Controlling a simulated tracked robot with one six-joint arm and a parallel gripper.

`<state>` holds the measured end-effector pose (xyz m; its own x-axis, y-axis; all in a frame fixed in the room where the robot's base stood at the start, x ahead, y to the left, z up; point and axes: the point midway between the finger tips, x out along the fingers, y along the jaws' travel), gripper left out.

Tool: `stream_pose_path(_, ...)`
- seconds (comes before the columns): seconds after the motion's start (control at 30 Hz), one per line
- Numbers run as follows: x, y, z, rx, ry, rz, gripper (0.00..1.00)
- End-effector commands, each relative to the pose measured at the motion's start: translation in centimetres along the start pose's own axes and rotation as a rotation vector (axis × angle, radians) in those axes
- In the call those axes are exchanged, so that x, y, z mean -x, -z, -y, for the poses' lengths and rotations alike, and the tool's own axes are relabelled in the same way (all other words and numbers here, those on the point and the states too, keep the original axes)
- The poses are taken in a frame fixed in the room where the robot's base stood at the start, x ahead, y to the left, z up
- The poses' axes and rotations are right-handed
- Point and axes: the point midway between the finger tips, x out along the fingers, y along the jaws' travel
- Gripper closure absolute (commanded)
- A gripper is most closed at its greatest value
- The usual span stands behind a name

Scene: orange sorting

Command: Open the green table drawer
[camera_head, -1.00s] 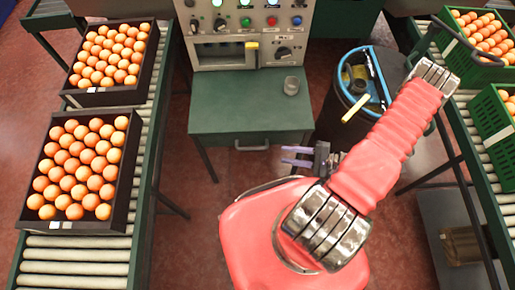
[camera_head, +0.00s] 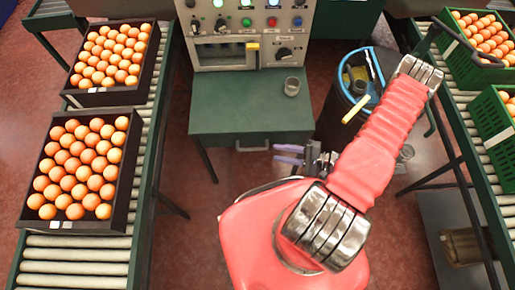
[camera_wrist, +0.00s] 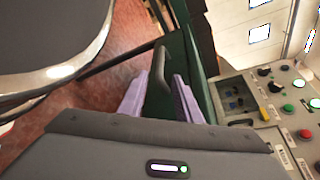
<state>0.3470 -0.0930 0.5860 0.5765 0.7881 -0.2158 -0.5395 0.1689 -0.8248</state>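The green table (camera_head: 235,105) stands in the middle of the head view, below the control panel. Its drawer handle (camera_head: 252,147) is a grey bar on the front edge, and the drawer looks shut. In the wrist view the handle (camera_wrist: 158,85) shows as a dark bar between the two purple fingers. My gripper (camera_head: 276,154) is open and empty, just right of the handle in the head view. In the wrist view my gripper (camera_wrist: 160,80) has its fingers either side of the handle in the picture; I cannot tell whether they touch it.
A blue-rimmed bin (camera_head: 335,105) stands right of the table. A roller conveyor (camera_head: 75,270) with orange crates (camera_head: 128,175) runs at left; green crates (camera_head: 499,140) stand at right. Red floor is free before the table.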

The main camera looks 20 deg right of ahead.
Motion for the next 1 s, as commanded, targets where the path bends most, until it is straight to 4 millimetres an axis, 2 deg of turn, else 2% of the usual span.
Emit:
stream_pose_path(0.7, -7.8, 0.0, -0.1, 0.0, -0.002, 0.002, 0.69)
stream_pose_path(1.0, -10.1, 0.1, 0.0, 0.0, 0.0, -0.001, 0.69)
